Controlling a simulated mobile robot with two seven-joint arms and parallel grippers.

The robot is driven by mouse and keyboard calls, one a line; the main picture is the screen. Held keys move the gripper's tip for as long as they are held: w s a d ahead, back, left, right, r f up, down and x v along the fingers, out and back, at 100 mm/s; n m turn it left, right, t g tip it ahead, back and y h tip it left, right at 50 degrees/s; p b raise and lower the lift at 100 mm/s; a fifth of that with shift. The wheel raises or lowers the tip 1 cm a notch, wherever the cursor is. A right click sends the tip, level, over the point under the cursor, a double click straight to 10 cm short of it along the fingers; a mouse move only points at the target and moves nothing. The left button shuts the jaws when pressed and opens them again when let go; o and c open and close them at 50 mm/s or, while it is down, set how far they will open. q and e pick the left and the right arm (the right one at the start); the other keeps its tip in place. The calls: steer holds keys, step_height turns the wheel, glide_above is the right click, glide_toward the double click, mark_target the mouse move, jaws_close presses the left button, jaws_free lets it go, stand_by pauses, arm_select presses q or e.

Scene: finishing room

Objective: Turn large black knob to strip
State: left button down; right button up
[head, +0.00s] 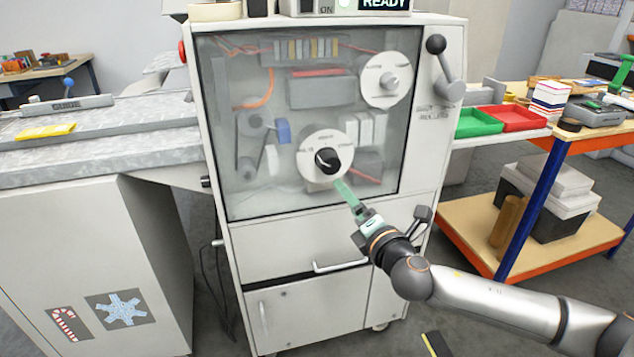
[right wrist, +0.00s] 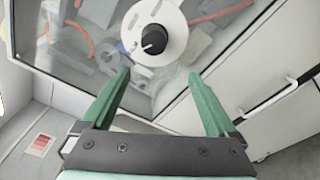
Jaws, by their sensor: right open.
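The large black knob (head: 327,161) sits on a round white dial plate (head: 309,170) on the glass front of the grey machine cabinet. In the right wrist view the knob (right wrist: 154,39) shows a white pointer mark, and the lettering on its plate (right wrist: 176,17) is too small to read. My right gripper (head: 343,188) is just below and right of the knob in the head view. In the right wrist view my right gripper (right wrist: 160,85) is open and empty, its green fingers apart and short of the knob. My left gripper is not in view.
A second white dial (head: 385,80) with a grey knob is higher on the panel. A black-balled lever (head: 437,45) is at the cabinet's upper right. A drawer handle (head: 341,266) is below. A workbench with green (head: 478,122) and red trays stands right.

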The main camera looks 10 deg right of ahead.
mark_target(332, 167)
steer(key=shift+n+t+h, duration=0.3)
steer(key=w, duration=0.4)
steer(key=w+r, duration=0.1)
steer(key=w, duration=0.3)
steer(key=w+b, duration=0.1)
steer(key=w, duration=0.3)
steer(key=shift+w+a+r, duration=0.15)
steer(key=shift+a, duration=0.1)
steer(key=shift+w, duration=0.15)
steer(key=shift+c, duration=0.3)
steer(key=c, duration=1.3)
